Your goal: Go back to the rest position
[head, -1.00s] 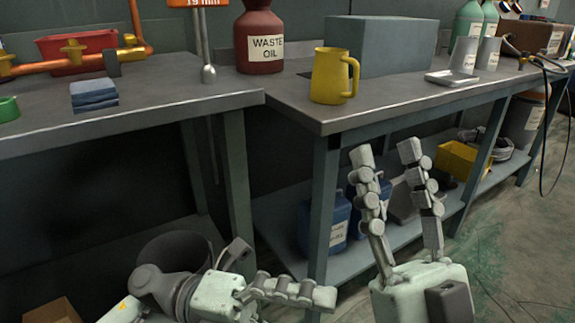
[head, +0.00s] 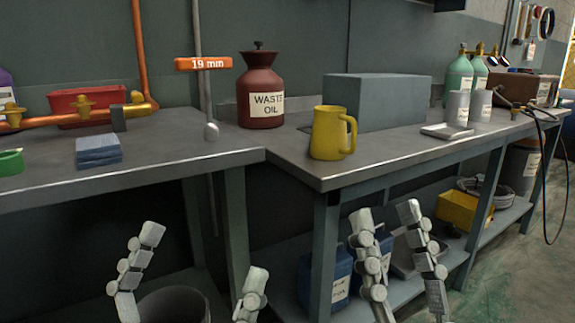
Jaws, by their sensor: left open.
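My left gripper (head: 205,255) is at the lower left of the head view, in front of the left workbench (head: 170,155) and below its top. Its two fingers point up and are spread wide with nothing between them. My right gripper (head: 385,213) is at the lower middle, in front of the right workbench (head: 400,155). Its fingers point up, apart, with nothing held between them. The bases of both grippers are cut off by the bottom edge.
A yellow jug (head: 327,134), a red waste oil container (head: 261,90) and a grey box (head: 385,102) stand on the right bench. Folded blue cloths (head: 98,151) lie on the left bench. A dark bin (head: 175,305) is behind my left gripper. Open floor shows at lower right.

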